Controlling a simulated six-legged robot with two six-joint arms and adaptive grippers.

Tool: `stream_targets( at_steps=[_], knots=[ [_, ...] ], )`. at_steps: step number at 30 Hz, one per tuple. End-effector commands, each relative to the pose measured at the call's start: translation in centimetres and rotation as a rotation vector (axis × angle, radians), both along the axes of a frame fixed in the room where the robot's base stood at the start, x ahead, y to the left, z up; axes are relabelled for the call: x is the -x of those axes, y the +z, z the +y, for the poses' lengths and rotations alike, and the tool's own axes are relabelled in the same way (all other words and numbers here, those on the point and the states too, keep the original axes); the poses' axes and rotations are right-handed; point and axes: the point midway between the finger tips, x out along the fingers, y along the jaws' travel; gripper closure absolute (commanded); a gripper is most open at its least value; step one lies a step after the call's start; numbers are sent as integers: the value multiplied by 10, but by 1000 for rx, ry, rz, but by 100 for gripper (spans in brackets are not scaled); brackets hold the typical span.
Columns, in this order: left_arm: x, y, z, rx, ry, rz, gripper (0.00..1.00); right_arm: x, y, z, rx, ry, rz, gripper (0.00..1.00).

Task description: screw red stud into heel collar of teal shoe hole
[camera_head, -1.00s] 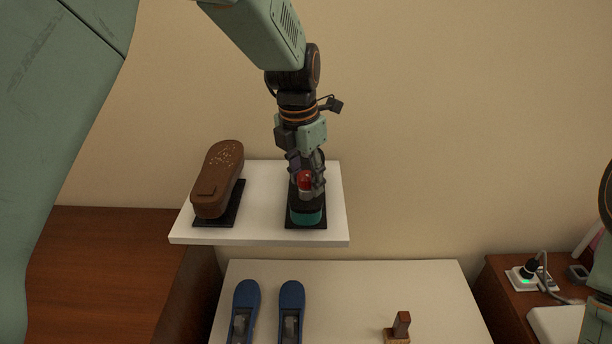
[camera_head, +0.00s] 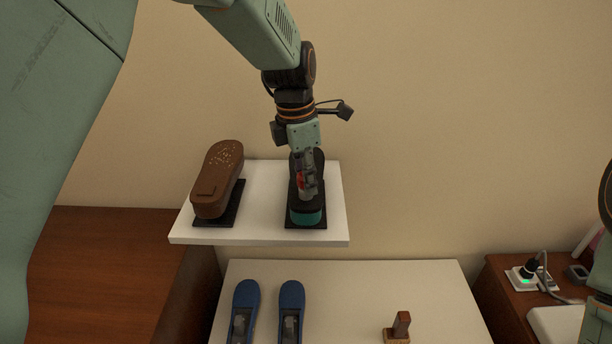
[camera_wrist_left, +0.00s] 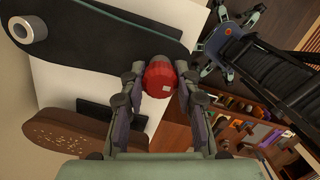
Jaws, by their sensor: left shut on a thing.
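The teal shoe (camera_head: 306,216) lies sole up on a black stand on the white shelf, its teal end toward me. In the left wrist view its dark sole (camera_wrist_left: 100,35) runs across the top, with a pale metal collar (camera_wrist_left: 32,27) at its left end. My left gripper (camera_head: 306,188) points down over the shoe's near end. It is shut on the red stud (camera_wrist_left: 160,77), which sits between both fingertips in the left wrist view. The stud (camera_head: 300,181) is partly hidden by a finger in the head view. Its lower end is hidden.
A brown shoe (camera_head: 218,178) lies on a black stand left on the white shelf (camera_head: 260,205). A brown cabinet (camera_head: 110,260) stands at left.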

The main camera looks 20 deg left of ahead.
Motion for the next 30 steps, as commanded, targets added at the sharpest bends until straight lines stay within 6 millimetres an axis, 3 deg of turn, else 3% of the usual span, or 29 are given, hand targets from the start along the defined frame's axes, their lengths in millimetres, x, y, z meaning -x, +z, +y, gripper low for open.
stream_targets(
  at_steps=[15,25,26,30],
  knots=[
    [0,-1,0,0,-561,1,86,0,0,0,0,0,0,47],
    [0,0,0,0,-611,1,86,0,0,0,0,0,0,47],
    [0,0,0,0,-611,1,66,0,0,0,0,0,0,47],
    [0,0,0,0,-610,1,56,0,0,0,0,0,0,47]
  ],
)
